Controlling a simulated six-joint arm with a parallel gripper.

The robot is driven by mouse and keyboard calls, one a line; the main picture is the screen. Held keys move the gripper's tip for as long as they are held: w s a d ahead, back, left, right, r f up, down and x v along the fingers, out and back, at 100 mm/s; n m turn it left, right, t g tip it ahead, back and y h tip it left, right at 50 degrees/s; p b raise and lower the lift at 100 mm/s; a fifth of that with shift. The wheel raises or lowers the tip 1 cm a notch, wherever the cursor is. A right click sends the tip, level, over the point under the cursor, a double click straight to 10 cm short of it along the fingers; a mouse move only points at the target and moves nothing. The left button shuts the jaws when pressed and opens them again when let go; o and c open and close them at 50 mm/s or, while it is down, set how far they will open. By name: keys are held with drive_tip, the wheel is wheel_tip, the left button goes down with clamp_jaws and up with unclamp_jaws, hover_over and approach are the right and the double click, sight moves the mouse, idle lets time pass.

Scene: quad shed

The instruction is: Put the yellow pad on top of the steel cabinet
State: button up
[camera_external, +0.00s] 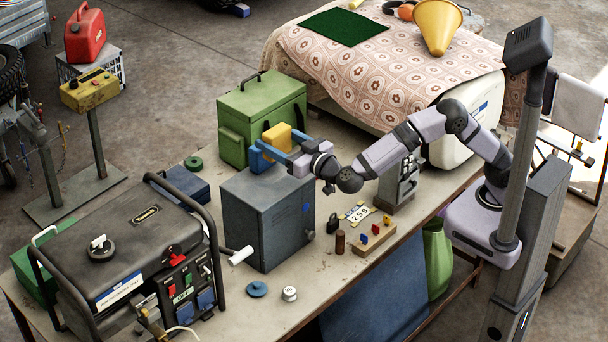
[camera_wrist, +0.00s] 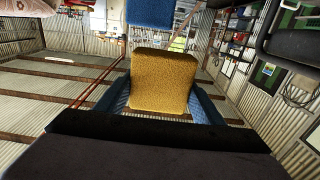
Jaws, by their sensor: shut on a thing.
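The yellow pad (camera_external: 277,137) is held between the blue fingers of my gripper (camera_external: 268,152). In the wrist view the pad (camera_wrist: 164,82) fills the middle, with a blue finger of my gripper (camera_wrist: 162,100) on each side. The steel cabinet (camera_external: 265,218) is a dark grey box standing on the bench. In the external view my gripper and the pad appear above and behind the cabinet's top, close to the green case. I cannot tell the exact gap to the cabinet top. The fingers hide part of the pad.
A green case (camera_external: 262,118) with a handle stands behind the cabinet. A generator (camera_external: 140,250) with a tubular frame stands at the left. A padlock (camera_external: 333,223), a number plate (camera_external: 356,212) and a wooden key block (camera_external: 373,236) lie to the cabinet's right. The cabinet top looks clear.

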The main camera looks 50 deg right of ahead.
drive_tip(key=shift+f+p, duration=1.45)
drive_tip(key=shift+f, duration=3.7)
drive_tip(key=shift+f, duration=0.1)
drive_tip(key=shift+f, duration=0.15)
drive_tip(key=o, duration=1.1)
drive_tip(key=shift+c, duration=0.2)
drive_tip(key=shift+r, duration=0.2)
